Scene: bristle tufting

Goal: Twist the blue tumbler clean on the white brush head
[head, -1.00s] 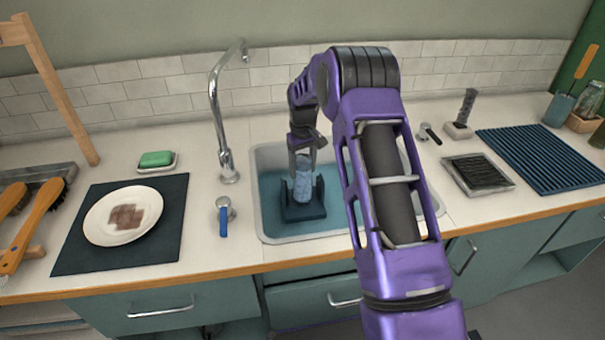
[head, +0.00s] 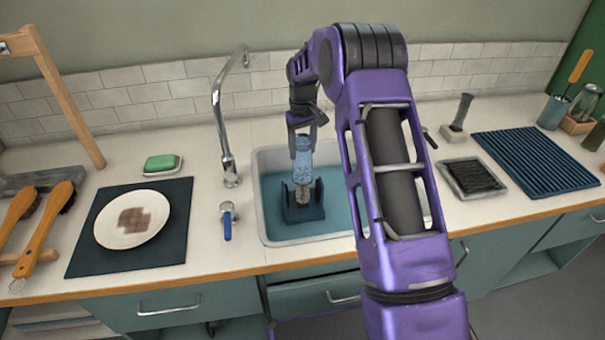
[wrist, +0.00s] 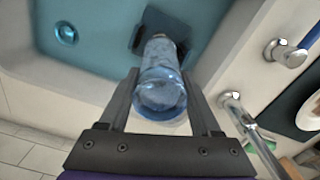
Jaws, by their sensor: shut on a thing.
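The blue tumbler (head: 303,160) is a clear bluish cup, held upside down over the sink. My gripper (head: 301,128) is shut on its upper, closed end. In the wrist view my gripper (wrist: 160,84) has a finger on either side of the tumbler (wrist: 160,95), its round base facing the camera. Below the tumbler's mouth a pale brush head (head: 303,194) shows between the uprights of a dark holder (head: 303,212) in the sink. Whether the brush tip is still inside the mouth I cannot tell. In the wrist view the tumbler mostly hides the brush.
The sink (head: 262,215) has a teal floor. A tall faucet (head: 220,120) and a blue-handled tap (head: 228,222) stand to its left. A plate (head: 110,228) lies on a dark mat further left. A ribbed blue mat (head: 540,165) lies at the right.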

